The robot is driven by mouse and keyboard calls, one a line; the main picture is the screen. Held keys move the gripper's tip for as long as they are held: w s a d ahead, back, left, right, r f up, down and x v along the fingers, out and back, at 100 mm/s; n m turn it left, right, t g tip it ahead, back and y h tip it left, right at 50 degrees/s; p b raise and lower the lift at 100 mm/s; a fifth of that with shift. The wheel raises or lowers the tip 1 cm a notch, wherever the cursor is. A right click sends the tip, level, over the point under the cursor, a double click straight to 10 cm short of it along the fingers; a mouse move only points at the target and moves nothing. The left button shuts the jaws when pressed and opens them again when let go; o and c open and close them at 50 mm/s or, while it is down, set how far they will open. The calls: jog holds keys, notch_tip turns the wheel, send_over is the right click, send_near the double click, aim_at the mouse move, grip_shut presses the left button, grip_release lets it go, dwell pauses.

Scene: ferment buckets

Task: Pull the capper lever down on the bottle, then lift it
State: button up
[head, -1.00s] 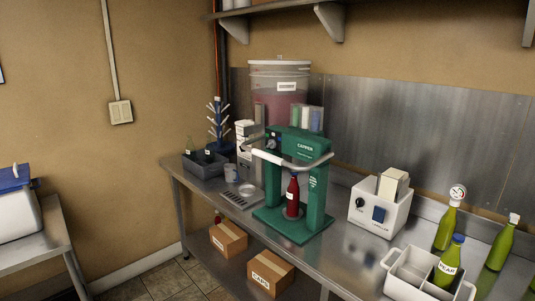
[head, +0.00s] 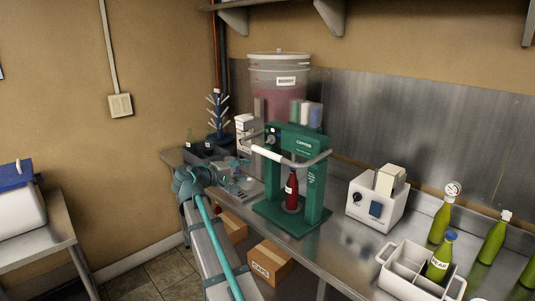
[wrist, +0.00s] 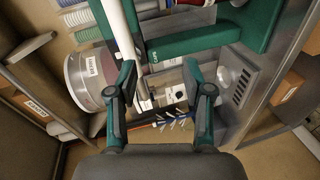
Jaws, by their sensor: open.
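The green capper (head: 312,190) stands on the steel bench. Its white lever (head: 282,159) is a U-shaped handle with the grip bar across the front, above the bottle. The dark red bottle (head: 292,186) stands upright on the capper's base, under the head. My gripper (head: 246,173) is open and empty, left of the capper and near the left end of the lever. In the wrist view my open gripper (wrist: 160,75) has the white lever bar (wrist: 118,25) running toward its left fingertip; I cannot tell whether they touch. The bottle is not visible in the wrist view.
A large lidded bucket (head: 278,80) stands behind the capper. A white heat box (head: 377,198) and a divided caddy (head: 410,268) with green bottles are to the right. A bottle tree (head: 217,118) and dark crate stand at the back left. Cardboard boxes (head: 270,263) sit below.

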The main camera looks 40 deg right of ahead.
aim_at(265, 154)
jog(key=shift+n+g+h, duration=0.3)
jog(key=shift+n+h, duration=0.1)
jog(key=shift+h, duration=0.5)
jog(key=d+r+p, duration=0.1)
jog(key=d, duration=0.2)
jog(key=d+r+p, duration=0.1)
jog(key=d, duration=0.3)
jog(key=d+r+p, duration=0.1)
jog(key=d, duration=0.3)
jog(key=shift+s+d, duration=0.25)
grip_shut()
